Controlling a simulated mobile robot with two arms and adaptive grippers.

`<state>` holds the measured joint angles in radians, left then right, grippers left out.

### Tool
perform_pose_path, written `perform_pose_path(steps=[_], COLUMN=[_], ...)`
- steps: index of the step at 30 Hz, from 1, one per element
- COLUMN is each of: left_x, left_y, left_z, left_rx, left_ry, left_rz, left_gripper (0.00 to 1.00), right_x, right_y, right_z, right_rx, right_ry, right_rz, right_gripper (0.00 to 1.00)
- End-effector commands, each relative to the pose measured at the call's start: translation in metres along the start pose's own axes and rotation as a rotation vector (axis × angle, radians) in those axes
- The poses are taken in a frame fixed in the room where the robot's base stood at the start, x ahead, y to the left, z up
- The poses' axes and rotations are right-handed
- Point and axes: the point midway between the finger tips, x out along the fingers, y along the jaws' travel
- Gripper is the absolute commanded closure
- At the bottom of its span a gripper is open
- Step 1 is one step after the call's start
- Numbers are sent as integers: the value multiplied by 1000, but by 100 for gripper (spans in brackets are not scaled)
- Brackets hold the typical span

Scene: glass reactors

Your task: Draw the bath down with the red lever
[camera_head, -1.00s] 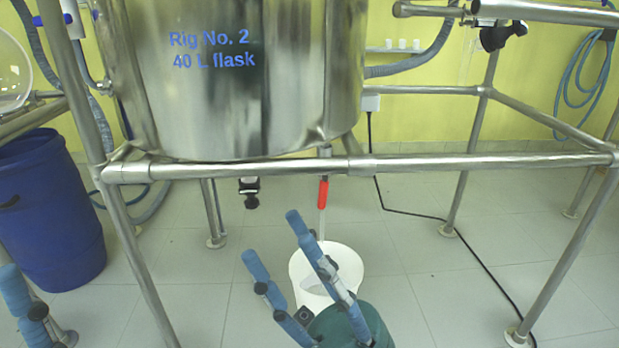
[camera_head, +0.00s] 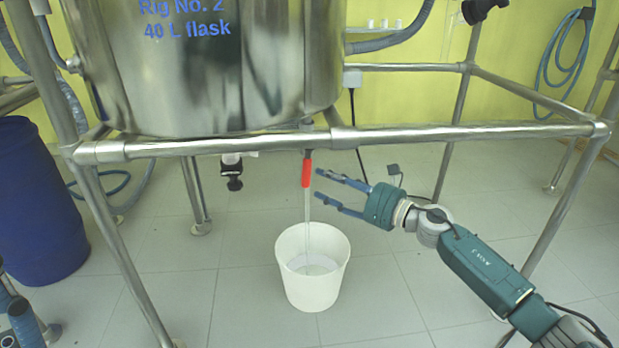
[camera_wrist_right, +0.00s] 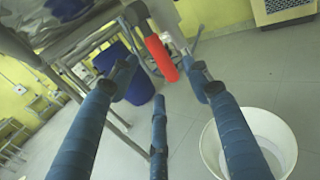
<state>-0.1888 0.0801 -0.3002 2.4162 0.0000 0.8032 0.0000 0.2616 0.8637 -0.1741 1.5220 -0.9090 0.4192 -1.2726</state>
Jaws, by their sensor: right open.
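The red lever (camera_head: 306,170) hangs upright under the steel bath (camera_head: 210,85) marked "Rig No. 2 40 L flask". It also shows in the right wrist view (camera_wrist_right: 161,58). A pale, clear tube or stream runs down from it to the white bucket (camera_head: 290,250) on the floor; I cannot tell which. My right gripper (camera_head: 320,184) is open just right of the lever, its fingers pointing left toward it. In the right wrist view the lever shows between the spread fingertips, with no clear contact. Part of my left gripper (camera_head: 20,318) shows at the bottom left corner.
A steel frame rail (camera_head: 430,135) crosses just above the lever. A black-handled valve (camera_head: 233,175) hangs to the lever's left. A blue barrel (camera_head: 38,210) stands at the far left.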

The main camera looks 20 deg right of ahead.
Motion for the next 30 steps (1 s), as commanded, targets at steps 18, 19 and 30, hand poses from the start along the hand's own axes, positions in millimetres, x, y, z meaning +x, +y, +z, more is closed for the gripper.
perform_pose_path(steps=[18,19,30], left_x=[9,9,8], left_y=[3,3,2], left_z=[-2,-2,-2], left_rx=[5,5,5], left_ry=[43,43,42], left_rz=[25,25,21], left_gripper=[52,52,52], right_x=[65,65,64], right_y=[1,1,1], right_z=[0,0,0], right_rx=[2,2,3], right_ry=[0,0,0], right_rz=[2,2,2], right_gripper=[52,52,100])
